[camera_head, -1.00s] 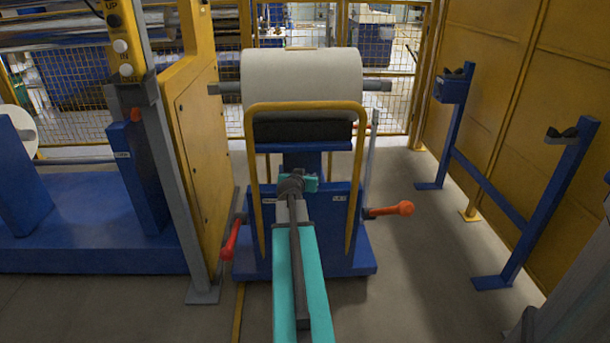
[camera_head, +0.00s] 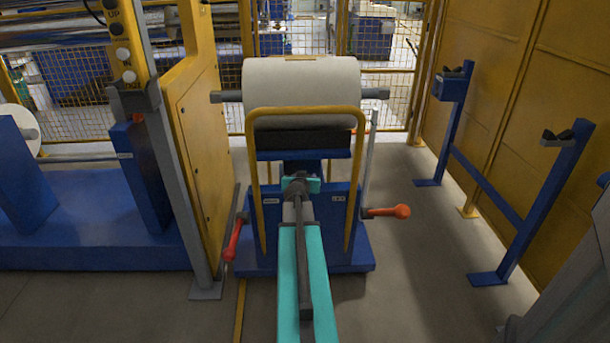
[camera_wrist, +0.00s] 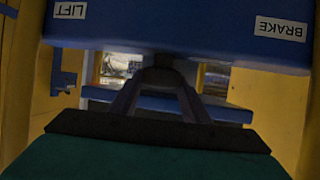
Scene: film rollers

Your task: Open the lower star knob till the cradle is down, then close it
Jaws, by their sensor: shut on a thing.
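A blue lift cart (camera_head: 335,258) stands ahead with a pale roll (camera_head: 302,92) lying across its dark-padded cradle (camera_head: 300,139). The cradle is above the cart's labelled blue front panel. My gripper (camera_head: 298,186) reaches the middle of the cart's front, low under the cradle. In the wrist view its two dark fingers (camera_wrist: 160,94) close in on a dark round knob (camera_wrist: 163,63), just by the blue panel edge. The gripper is shut on this star knob, which is mostly hidden by the fingers and shadow.
A yellow hoop handle (camera_head: 304,112) frames the cart front. A red lever (camera_head: 233,240) sticks out left and an orange-tipped lever (camera_head: 388,211) right. A yellow machine wall (camera_head: 203,150) stands close on the left. A blue stand (camera_head: 548,190) is at right; floor between is clear.

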